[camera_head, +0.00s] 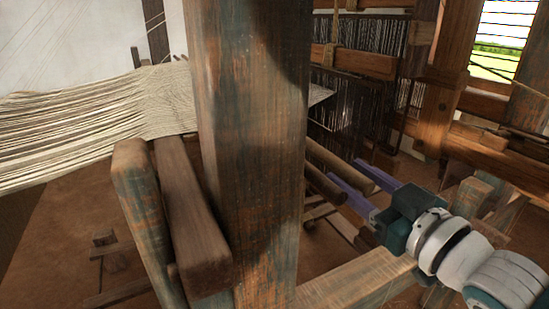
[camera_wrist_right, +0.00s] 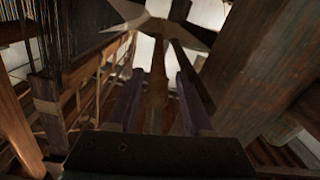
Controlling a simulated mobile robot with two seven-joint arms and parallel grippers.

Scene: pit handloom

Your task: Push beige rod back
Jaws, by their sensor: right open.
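The beige rod (camera_head: 326,158) is a round wooden bar behind the thick front post in the head view. It runs down to the right, toward my right gripper (camera_head: 346,167). That gripper is open, and its two purple fingers point at the rod area from the right. In the right wrist view a brownish rod (camera_wrist_right: 157,90) lies between the open fingers (camera_wrist_right: 158,78), lengthwise; it looks like the same rod. I cannot tell if a finger touches it. The post hides the rod's left part. My left gripper is not in view.
A thick wooden post (camera_head: 250,140) blocks the middle. Pale warp threads (camera_head: 80,120) stretch at the left. A darker rod (camera_head: 322,184) lies just below the beige one. Dark heddles (camera_head: 355,105) hang behind. A wooden beam (camera_head: 355,283) runs below my right gripper.

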